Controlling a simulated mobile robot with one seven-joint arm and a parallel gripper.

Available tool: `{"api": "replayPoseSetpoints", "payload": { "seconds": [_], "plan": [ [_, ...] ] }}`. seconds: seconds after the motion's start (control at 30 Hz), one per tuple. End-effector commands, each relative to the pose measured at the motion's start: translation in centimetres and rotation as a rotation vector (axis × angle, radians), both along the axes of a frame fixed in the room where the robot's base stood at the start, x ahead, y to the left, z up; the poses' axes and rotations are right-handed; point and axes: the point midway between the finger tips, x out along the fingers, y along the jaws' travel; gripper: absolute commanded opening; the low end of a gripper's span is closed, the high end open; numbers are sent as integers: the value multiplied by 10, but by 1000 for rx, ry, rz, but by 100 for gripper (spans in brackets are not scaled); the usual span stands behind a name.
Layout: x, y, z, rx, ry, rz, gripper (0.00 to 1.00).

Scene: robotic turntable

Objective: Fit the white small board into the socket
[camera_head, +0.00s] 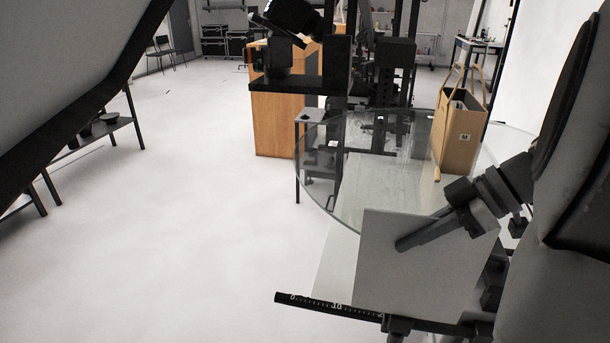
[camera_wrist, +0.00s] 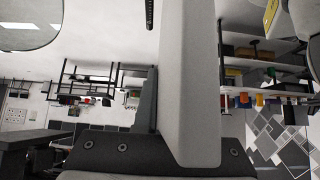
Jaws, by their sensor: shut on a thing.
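The white small board (camera_head: 385,270) is in the lower right of the head view, upright with its flat face toward the camera. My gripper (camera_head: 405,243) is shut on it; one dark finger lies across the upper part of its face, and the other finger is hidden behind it. In the wrist view a long pale piece (camera_wrist: 190,80) runs down the middle, but I cannot tell whether it is the board or a finger. I cannot make out the socket in either view.
A round glass turntable (camera_head: 365,195) stands behind the board, with a brown paper bag (camera_head: 456,140) on its right side. A dark ruler-like bar (camera_head: 325,306) with numbers runs below the board. A wooden cabinet (camera_head: 275,122) stands farther back.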

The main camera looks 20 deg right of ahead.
Motion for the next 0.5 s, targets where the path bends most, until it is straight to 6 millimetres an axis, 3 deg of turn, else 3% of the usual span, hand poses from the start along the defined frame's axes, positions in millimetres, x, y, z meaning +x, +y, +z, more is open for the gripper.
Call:
{"api": "replayPoseSetpoints", "payload": {
  "seconds": [0.03, 0.1, 0.23, 0.5],
  "plan": [
    [0, 0, -2, 0, -1, 1, 0],
    [0, 0, 0, 0, 0, 0, 20],
    [0, 0, 0, 0, 0, 0, 42],
    [0, 0, 0, 0, 0, 0, 42]
  ]
}}
